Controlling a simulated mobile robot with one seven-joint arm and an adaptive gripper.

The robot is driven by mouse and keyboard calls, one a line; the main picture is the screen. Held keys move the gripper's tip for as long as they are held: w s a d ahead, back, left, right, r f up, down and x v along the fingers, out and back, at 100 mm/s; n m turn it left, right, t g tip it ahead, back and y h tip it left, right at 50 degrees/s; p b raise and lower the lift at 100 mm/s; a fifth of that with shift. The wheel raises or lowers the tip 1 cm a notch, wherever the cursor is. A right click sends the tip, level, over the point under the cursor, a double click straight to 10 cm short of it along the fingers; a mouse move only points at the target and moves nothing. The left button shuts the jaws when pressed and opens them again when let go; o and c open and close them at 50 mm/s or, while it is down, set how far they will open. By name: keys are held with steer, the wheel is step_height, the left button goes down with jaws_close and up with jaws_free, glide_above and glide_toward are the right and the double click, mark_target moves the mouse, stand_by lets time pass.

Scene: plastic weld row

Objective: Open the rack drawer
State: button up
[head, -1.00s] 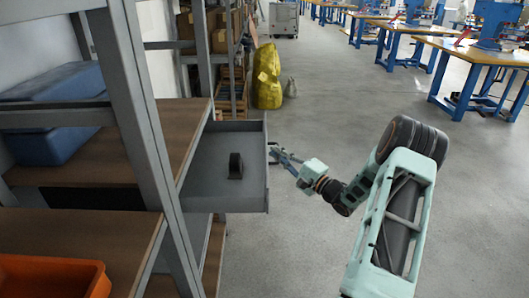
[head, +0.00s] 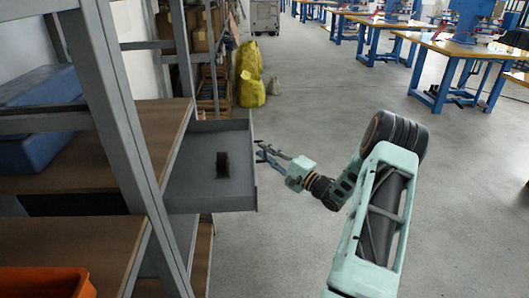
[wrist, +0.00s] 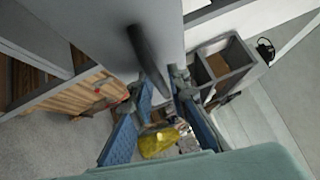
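The grey rack drawer (head: 233,190) stands out from the rack over the aisle, with its inside showing in the head view. A small black object (head: 222,166) stands in it. My gripper (head: 260,154) is just outside the drawer front, at its right side. In the wrist view, the pale drawer front (wrist: 165,25) carries a dark bar handle (wrist: 148,58). The blue fingers of my gripper (wrist: 161,88) are spread apart, with the handle's near end close to the gap between their tips. I cannot tell whether they touch it. The handle is hidden in the head view.
The rack's grey post (head: 118,110) and brown shelves (head: 75,235) are at the left, with a blue bin (head: 40,140) and an orange bin (head: 45,283). Yellow bags (head: 250,90) stand beyond the drawer. Workbenches (head: 470,50) are at the far right. The aisle floor is clear.

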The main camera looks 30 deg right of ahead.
steer(key=v, duration=1.1)
steer(key=shift+s, duration=0.3)
steer(key=shift+w+d, duration=0.1)
